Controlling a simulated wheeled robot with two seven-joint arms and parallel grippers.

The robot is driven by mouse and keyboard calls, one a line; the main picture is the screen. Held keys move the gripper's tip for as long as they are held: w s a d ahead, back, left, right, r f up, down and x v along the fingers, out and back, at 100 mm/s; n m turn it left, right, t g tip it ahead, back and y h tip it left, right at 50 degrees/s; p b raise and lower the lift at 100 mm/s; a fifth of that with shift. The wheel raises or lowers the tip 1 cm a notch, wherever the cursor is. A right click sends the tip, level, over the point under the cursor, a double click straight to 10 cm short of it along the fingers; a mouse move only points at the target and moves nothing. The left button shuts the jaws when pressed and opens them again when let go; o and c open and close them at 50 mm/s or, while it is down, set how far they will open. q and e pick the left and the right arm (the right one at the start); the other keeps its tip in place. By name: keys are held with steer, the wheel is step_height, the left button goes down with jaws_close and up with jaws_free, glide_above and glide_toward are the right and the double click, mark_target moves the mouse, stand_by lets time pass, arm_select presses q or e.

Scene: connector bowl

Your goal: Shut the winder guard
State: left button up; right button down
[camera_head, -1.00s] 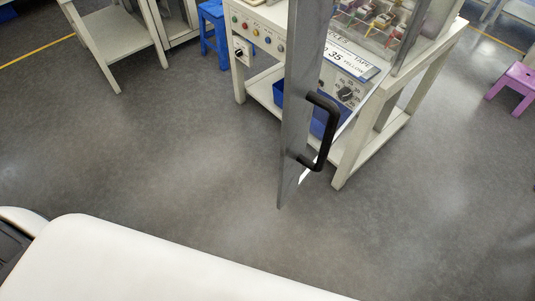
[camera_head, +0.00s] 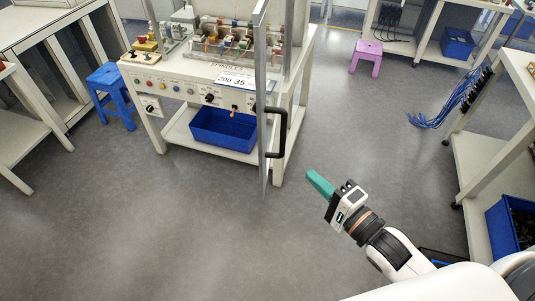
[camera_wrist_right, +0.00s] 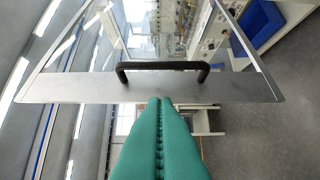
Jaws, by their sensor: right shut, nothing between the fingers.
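The winder guard (camera_head: 262,100) stands swung open at the front of the winder bench, seen nearly edge-on in the head view. Its black handle (camera_head: 277,133) faces right. In the right wrist view the guard is a clear panel with a grey metal edge (camera_wrist_right: 60,90), and the handle (camera_wrist_right: 163,66) lies across it. My right gripper (camera_head: 311,176), with green fingers, is shut and empty, to the right of and below the handle. In the wrist view its fingertips (camera_wrist_right: 160,101) point at the guard's edge just below the handle; contact cannot be told. My left gripper is not in view.
The winder bench (camera_head: 165,138) holds spools and knobs, with a blue bin (camera_head: 223,129) on its shelf. A blue stool (camera_head: 110,92) stands left, a purple stool (camera_head: 367,55) behind right. A bench with cables (camera_head: 485,150) is at right. Open floor (camera_head: 190,235) lies in front.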

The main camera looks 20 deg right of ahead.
steer(key=p, duration=0.3)
glide_toward(262, 143)
steer(key=w+d, duration=0.2)
steer(key=w, duration=0.2)
steer(key=a, duration=0.1)
steer(key=w+a+p, duration=0.1)
steer(key=a, duration=0.1)
steer(key=shift+w+a+r, duration=0.1)
steer(key=shift+w+a, duration=0.1)
steer(key=shift+a, duration=0.4)
